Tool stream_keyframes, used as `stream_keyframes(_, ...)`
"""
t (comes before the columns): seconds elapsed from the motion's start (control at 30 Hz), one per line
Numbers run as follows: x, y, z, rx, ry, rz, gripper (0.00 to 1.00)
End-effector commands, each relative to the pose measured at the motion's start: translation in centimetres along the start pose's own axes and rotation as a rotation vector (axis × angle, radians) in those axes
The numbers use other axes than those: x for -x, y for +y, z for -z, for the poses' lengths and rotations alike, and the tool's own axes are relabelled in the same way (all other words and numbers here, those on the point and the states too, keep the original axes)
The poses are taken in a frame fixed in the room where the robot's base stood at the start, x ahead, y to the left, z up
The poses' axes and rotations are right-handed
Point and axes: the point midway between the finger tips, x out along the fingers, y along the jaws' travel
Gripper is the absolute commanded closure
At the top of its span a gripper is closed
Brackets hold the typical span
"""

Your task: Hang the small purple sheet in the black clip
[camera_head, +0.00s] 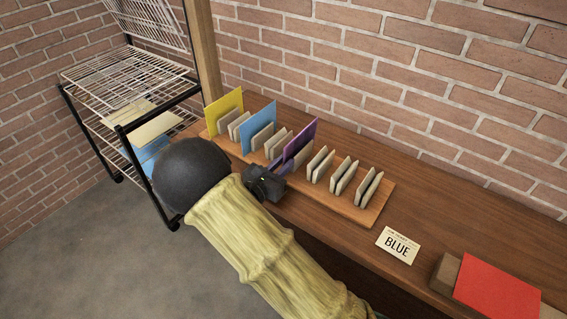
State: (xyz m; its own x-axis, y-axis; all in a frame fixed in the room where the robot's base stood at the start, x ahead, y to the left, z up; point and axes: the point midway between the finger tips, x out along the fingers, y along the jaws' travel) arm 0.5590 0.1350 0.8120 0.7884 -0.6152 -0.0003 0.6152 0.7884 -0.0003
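The small purple sheet (303,138) stands upright in a slot of the wooden holder (375,212) on the bench. My gripper (281,167) is at the front edge of the holder, right by the sheet's lower left side. Its dark body (264,183) and my arm hide part of the holder. The fingers are small and partly hidden, so I cannot tell whether they are apart, shut or touching the sheet. I cannot make out a black clip in this view.
A yellow sheet (224,109) and a blue sheet (258,124) stand left in the holder. A wire rack (115,85) with sheets stands at left.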

Motion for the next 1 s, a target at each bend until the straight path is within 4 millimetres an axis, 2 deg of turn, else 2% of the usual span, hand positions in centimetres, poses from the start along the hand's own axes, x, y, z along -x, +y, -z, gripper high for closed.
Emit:
stream_keyframes(0.07,0.0,0.0,0.0,0.0,0.0,0.0,0.83)
stream_keyframes(0.23,0.0,0.0,0.0,0.0,0.0,0.0,0.99)
stream_keyframes(0.47,0.0,0.0,-0.1,0.0,0.0,0.0,1.0)
stream_keyframes(1.0,0.0,0.0,-7.5,0.0,-0.001,0.001,1.0)
